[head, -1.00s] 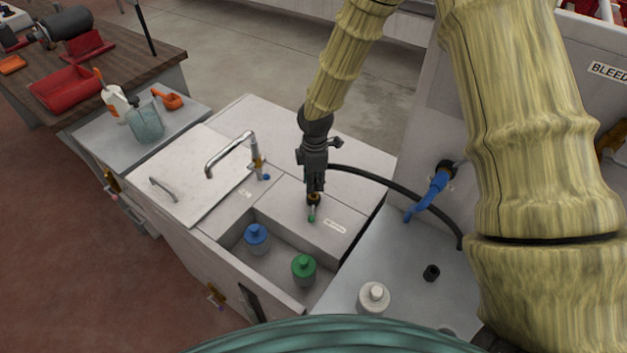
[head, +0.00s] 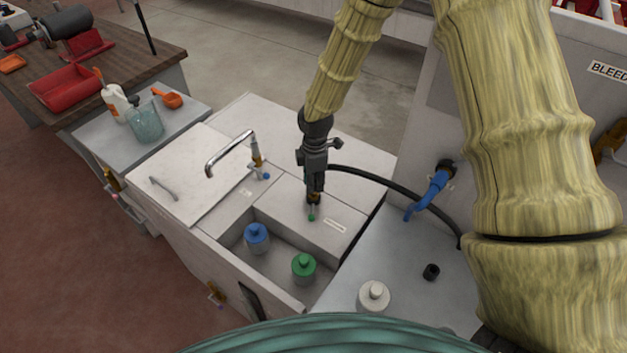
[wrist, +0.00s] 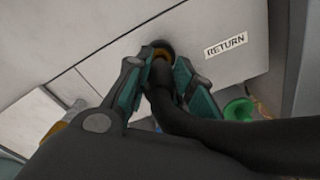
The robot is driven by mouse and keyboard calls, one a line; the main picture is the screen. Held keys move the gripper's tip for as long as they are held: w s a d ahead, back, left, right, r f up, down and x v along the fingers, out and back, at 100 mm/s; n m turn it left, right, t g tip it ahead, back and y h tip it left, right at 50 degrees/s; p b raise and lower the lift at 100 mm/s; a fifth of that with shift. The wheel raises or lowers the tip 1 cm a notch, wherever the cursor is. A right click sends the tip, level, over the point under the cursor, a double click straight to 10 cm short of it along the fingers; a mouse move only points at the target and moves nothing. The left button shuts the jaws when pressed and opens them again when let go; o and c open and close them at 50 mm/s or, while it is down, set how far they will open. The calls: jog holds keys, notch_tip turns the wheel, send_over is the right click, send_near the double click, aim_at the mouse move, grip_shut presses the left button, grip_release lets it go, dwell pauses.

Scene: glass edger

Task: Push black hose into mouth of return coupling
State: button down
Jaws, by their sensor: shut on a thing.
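My gripper (head: 314,196) points down over the white cabinet top, beside a small label. In the wrist view my gripper (wrist: 158,70) is shut on the black hose (wrist: 200,125). The hose also shows in the head view (head: 390,187), curving right from my gripper toward the steel surface. The return coupling (wrist: 161,46) shows as a dark ring with a brass-coloured inside, between the fingertips and left of the RETURN label (wrist: 226,44). In the head view a green-tipped part (head: 311,217) sits just below the fingertips. I cannot tell how far the hose end is in the mouth.
A metal tap (head: 232,150) stands left of my gripper. A blue-handled valve (head: 430,194) is at right.

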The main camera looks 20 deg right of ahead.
jog(key=shift+f+b, duration=0.55)
jog(key=shift+f, duration=0.85)
jog(key=c, duration=1.2)
grip_release()
jog(key=shift+o, duration=0.2)
notch_tip(320, 180, up, 12)
jog(key=shift+d, duration=0.1)
